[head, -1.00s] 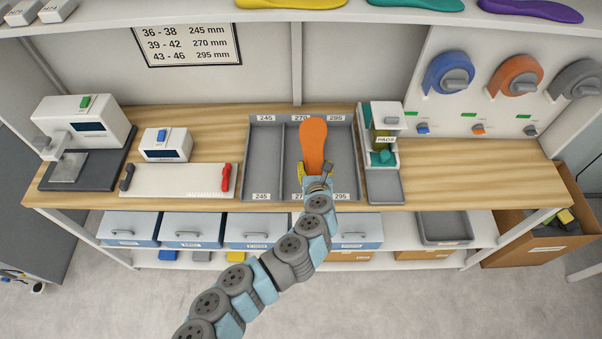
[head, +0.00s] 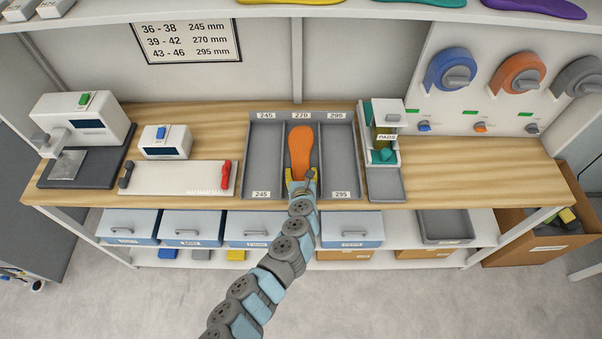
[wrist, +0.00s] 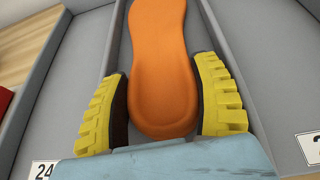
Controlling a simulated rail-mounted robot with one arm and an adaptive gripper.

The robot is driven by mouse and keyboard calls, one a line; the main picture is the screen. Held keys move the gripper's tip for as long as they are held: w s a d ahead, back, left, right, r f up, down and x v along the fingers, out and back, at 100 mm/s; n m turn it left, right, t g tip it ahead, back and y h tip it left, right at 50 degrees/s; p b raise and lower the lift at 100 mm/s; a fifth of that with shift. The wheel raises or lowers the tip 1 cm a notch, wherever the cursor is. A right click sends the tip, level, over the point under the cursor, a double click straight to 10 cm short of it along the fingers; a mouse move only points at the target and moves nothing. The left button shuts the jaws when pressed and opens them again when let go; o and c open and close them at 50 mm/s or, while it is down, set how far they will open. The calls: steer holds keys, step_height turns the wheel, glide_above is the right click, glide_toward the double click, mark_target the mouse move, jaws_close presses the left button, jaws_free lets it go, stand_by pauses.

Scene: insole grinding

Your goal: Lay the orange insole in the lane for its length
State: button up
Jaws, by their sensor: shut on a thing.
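The orange insole (head: 300,148) is in or just over the middle lane, labelled 270, of the grey three-lane tray (head: 264,160). It lines up lengthwise with the lane. My gripper (head: 301,182) is at the insole's near end, at the front of the middle lane. In the wrist view the orange insole (wrist: 163,70) runs away from me between the two yellow fingers of my gripper (wrist: 165,105). The fingers are closed on the sides of its near end. I cannot tell whether the insole touches the lane floor. The front 270 label is hidden by my gripper.
The 245 lane on the left and the 295 lane on the right are empty. A pad dispenser (head: 382,140) stands right of the tray. A white measuring board (head: 175,178) with a red slider (head: 226,175) lies to the left. A size chart (head: 187,42) hangs behind.

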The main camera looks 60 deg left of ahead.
steer(key=shift+f, duration=0.25)
steer(key=o, duration=0.9)
steer(key=shift+r, duration=0.1)
steer(key=shift+r, duration=0.1)
steer(key=shift+r, duration=0.2)
steer(key=v, duration=1.2)
